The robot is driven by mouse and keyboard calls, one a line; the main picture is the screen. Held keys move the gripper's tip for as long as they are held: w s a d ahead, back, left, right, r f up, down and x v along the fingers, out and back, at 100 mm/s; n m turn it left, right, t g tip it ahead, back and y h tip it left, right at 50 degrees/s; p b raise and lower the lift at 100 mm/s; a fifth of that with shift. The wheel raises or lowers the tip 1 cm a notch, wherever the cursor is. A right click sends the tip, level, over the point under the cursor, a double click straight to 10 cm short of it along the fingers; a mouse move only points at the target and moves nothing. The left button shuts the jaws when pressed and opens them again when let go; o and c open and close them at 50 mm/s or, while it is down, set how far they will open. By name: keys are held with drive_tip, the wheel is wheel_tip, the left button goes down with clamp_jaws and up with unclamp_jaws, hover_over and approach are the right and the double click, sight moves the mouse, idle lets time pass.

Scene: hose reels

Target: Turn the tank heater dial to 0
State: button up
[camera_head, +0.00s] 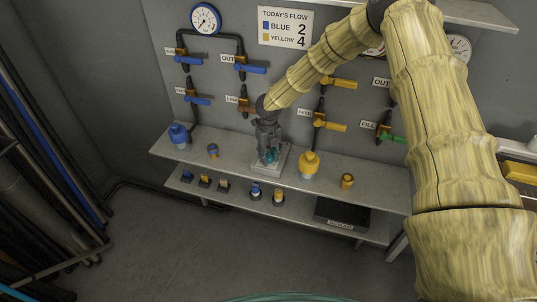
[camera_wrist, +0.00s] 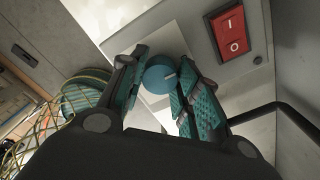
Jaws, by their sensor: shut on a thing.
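The tank heater dial (camera_wrist: 158,79) is a round teal-blue knob with a pale pointer line at its right side in the wrist view. My gripper (camera_wrist: 160,85) has its two teal-padded fingers on either side of the dial and is shut on it. In the head view my gripper (camera_head: 269,150) reaches down to a small pale box (camera_head: 284,163) on the upper shelf. A red rocker switch (camera_wrist: 229,33) marked I and O sits on the grey panel beside the dial. No dial numbers are legible.
The upper shelf (camera_head: 230,163) also holds a blue bottle (camera_head: 178,134) and a yellow bottle (camera_head: 308,164). Coloured valves and pipes line the wall behind. A sign (camera_head: 285,26) reads Blue 2, Yellow 4. Small fittings and a scrap tray (camera_head: 341,215) are on the lower shelf.

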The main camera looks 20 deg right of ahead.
sight(269, 155)
drive_tip(key=shift+w+n, duration=0.1)
drive_tip(key=shift+n, duration=0.2)
drive_tip(key=shift+d, duration=0.1)
drive_tip(key=o, duration=1)
wheel_tip(269, 155, up, 12)
idle(0.6)
